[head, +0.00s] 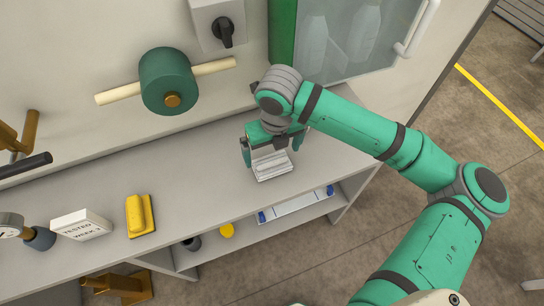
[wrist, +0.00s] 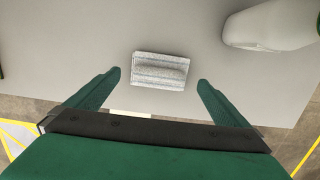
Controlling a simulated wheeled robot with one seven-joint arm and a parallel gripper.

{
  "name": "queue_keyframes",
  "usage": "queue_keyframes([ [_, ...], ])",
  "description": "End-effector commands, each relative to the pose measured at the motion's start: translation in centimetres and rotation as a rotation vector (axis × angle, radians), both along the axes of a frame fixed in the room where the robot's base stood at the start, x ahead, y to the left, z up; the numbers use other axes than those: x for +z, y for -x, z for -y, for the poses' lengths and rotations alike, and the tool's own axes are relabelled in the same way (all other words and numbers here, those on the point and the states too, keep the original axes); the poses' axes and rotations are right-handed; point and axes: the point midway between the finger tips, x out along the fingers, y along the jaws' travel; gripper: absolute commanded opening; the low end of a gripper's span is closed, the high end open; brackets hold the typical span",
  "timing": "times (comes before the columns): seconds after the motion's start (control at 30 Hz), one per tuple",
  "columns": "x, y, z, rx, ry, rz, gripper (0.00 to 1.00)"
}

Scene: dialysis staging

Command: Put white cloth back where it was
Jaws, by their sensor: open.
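The white cloth (head: 273,166) is a folded, pale grey-white pad with ridges, lying on the grey counter near its front edge. It also shows in the wrist view (wrist: 160,70), lying flat with bare counter around it. My gripper (head: 272,152) is over the cloth, with its green fingers spread. In the wrist view my gripper (wrist: 160,79) has one finger to each side of the cloth, with a gap on both sides. Nothing is held. How high the fingertips are above the counter I cannot tell.
The counter (head: 195,160) is clear left of the cloth up to a yellow block (head: 139,215) and a white labelled box (head: 81,224). A green roll on a rod (head: 168,82) and a glass-doored cabinet (head: 345,45) are behind. A lower shelf holds a blue-ended tray (head: 296,206).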

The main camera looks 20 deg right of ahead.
Motion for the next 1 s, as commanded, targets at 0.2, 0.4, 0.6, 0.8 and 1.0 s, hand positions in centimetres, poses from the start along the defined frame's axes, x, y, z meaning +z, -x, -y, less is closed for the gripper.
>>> queue_keyframes([
  [0.2,4.2,0.5,0.0,0.002,0.001,0.002,1.00],
  [0.4,6.3,0.7,0.0,0.000,0.001,0.001,1.00],
  [0.6,6.8,0.9,0.0,0.000,0.000,-0.001,1.00],
  [0.8,6.8,0.9,0.0,0.000,0.000,-0.001,1.00],
  [1.0,6.8,0.9,0.0,0.000,0.000,-0.001,1.00],
])
